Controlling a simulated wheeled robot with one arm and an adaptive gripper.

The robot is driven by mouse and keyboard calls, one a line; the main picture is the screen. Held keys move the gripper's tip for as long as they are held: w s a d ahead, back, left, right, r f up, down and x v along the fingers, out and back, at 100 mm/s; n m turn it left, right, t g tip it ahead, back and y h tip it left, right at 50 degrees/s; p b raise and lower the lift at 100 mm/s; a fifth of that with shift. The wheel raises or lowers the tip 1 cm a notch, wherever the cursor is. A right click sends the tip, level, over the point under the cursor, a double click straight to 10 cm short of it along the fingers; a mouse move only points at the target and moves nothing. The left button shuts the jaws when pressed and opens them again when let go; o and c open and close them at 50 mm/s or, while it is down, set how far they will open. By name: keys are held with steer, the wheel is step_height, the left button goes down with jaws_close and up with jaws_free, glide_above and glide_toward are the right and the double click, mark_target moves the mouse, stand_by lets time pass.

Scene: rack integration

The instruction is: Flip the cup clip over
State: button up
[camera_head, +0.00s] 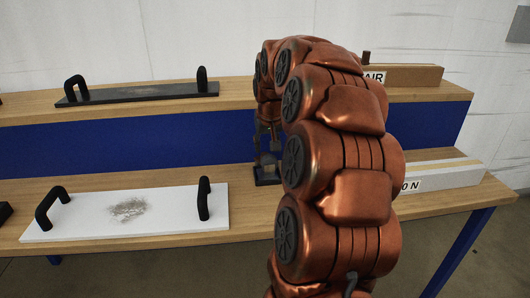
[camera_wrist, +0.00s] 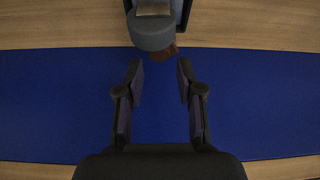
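A small grey rounded piece (camera_head: 268,160), likely the cup clip, sits on a dark base (camera_head: 267,180) on the lower wooden shelf, partly hidden by my arm. In the wrist view the grey rounded piece (camera_wrist: 152,33) is at the top centre, with a dark frame around it and a brown bit below its edge. My gripper (camera_wrist: 159,70) is open and empty, its two fingers apart, with the blue panel behind the gap. The piece lies just beyond the fingertips in that picture. In the head view my gripper (camera_head: 266,136) is low, just above the piece; contact cannot be told.
A white board (camera_head: 90,222) with black handles lies on the lower shelf at left. A dark board (camera_head: 140,93) with handles lies on the upper shelf. Labelled boxes stand at right on the upper (camera_head: 415,76) and lower (camera_head: 450,175) shelves. The blue panel (camera_head: 130,147) runs between shelves.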

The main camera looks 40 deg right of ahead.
steer(key=v, duration=0.6)
steer(key=shift+s+a+r, duration=0.1)
steer(key=shift+s+r, duration=0.05)
steer(key=shift+r, duration=0.15)
